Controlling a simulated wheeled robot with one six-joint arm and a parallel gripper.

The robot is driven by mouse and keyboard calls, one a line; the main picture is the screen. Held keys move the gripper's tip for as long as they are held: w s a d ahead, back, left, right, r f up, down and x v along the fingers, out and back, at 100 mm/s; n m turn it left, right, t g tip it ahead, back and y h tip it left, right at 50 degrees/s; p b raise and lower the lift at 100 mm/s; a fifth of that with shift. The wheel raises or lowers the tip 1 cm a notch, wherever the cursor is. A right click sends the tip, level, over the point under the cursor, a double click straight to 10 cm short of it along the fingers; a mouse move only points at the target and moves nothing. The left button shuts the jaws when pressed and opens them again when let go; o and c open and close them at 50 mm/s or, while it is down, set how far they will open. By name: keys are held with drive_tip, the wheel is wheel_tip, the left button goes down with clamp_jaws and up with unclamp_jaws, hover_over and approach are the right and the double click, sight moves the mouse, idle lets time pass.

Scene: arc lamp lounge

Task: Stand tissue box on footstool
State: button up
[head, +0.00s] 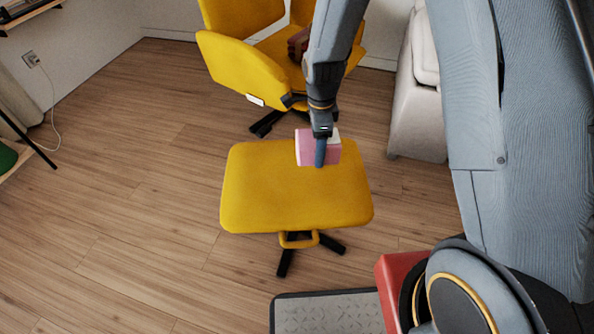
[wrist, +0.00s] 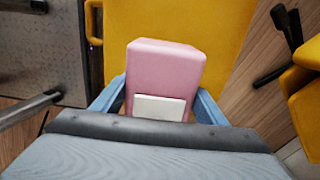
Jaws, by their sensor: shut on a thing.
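The tissue box (head: 304,150) is pink with a white patch, and it also shows in the wrist view (wrist: 165,68). My gripper (head: 321,152) is shut on the box, with a blue finger on each side of it in the wrist view (wrist: 163,108). The yellow footstool (head: 290,205) has a flat cushioned top on a dark star base. The box is over the far right part of the footstool's top in the head view. I cannot tell whether the box touches the cushion. My gripper hides part of the box.
A yellow armchair (head: 235,68) stands just behind the footstool. A pale sofa (head: 418,110) is at the right. My arm covers much of the right side. The wood floor (head: 130,190) to the left of the footstool is clear. Most of the footstool's top is bare.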

wheel_tip(320, 180, down, 10)
drive_tip(key=shift+f+b, duration=0.1)
drive_tip(key=shift+b, duration=0.7)
drive_tip(key=shift+f, duration=0.1)
drive_tip(key=o, duration=1.3)
